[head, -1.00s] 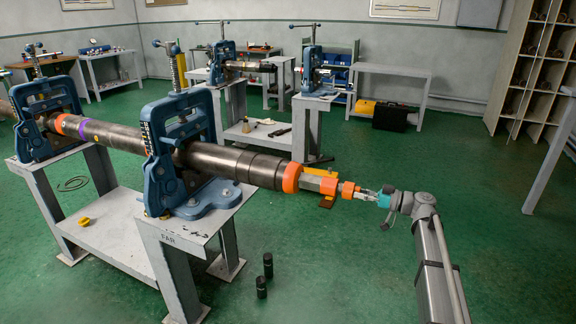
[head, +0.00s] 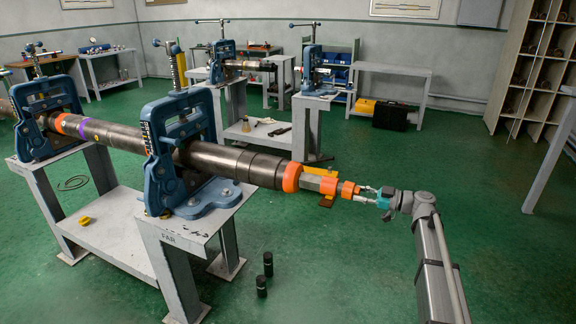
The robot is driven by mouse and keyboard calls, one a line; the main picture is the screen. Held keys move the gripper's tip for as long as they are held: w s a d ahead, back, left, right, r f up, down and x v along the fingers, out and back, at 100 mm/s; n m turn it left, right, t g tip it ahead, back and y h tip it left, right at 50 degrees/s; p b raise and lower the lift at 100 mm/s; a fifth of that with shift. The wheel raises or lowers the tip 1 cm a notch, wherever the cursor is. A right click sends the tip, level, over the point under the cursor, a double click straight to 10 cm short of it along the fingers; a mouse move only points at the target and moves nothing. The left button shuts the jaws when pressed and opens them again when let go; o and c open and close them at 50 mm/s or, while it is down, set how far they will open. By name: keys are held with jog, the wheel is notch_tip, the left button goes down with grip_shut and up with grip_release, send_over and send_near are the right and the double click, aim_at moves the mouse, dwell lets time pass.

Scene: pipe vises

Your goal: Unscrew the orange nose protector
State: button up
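The long dark pipe assembly (head: 225,160) lies clamped in two blue vises, the near one (head: 180,150) and the far-left one (head: 45,115). At its right end are a wide orange ring (head: 291,177), a tan and orange section (head: 320,184), and the small orange nose protector (head: 349,191) at the tip. My gripper (head: 366,194) is just right of the nose protector, in line with the pipe. Its two fingers are spread apart, with a gap between them. The fingertips are close to the protector's end; I cannot tell whether they touch it.
Other vises and a grey table (head: 392,72) stand behind. The floor around my arm is clear.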

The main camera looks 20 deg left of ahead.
jog(key=shift+o, duration=1.4)
jog(key=shift+d, duration=1.1)
jog(key=shift+m, duration=0.3)
jog(key=m, duration=0.3)
jog(key=shift+m, duration=0.3)
jog(key=shift+m+y+b, duration=0.3)
jog(key=shift+m+b, duration=0.15)
jog(key=shift+m, duration=4.75)
